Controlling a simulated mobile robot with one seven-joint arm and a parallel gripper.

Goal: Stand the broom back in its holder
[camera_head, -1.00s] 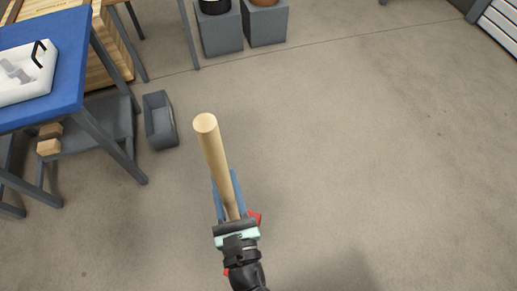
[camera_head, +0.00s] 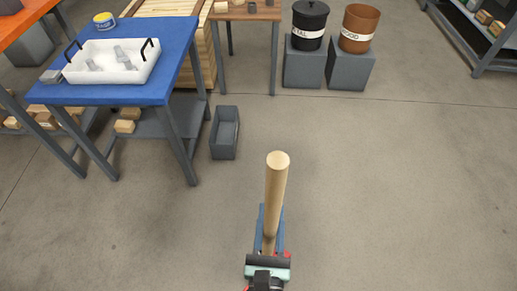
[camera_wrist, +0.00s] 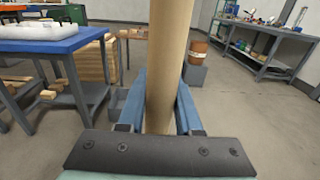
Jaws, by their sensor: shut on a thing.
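The broom's pale wooden handle (camera_head: 277,178) stands nearly upright in the head view, its round top end towards the camera. My gripper (camera_head: 270,228) is shut on the handle, with a blue finger on each side. In the wrist view the handle (camera_wrist: 168,70) runs up between the blue fingers (camera_wrist: 160,105). The broom's head is hidden. A grey, open-topped narrow box (camera_head: 225,133) stands on the floor beyond the gripper and to its left; it looks like the holder, but I cannot be sure. The handle is apart from it.
A blue table (camera_head: 125,92) with a white tray (camera_head: 112,72) stands left of the grey box, its legs close by. A wooden table (camera_head: 245,12), a black bin (camera_head: 309,22) and a brown bin (camera_head: 358,28) are at the back. The floor to the right is clear.

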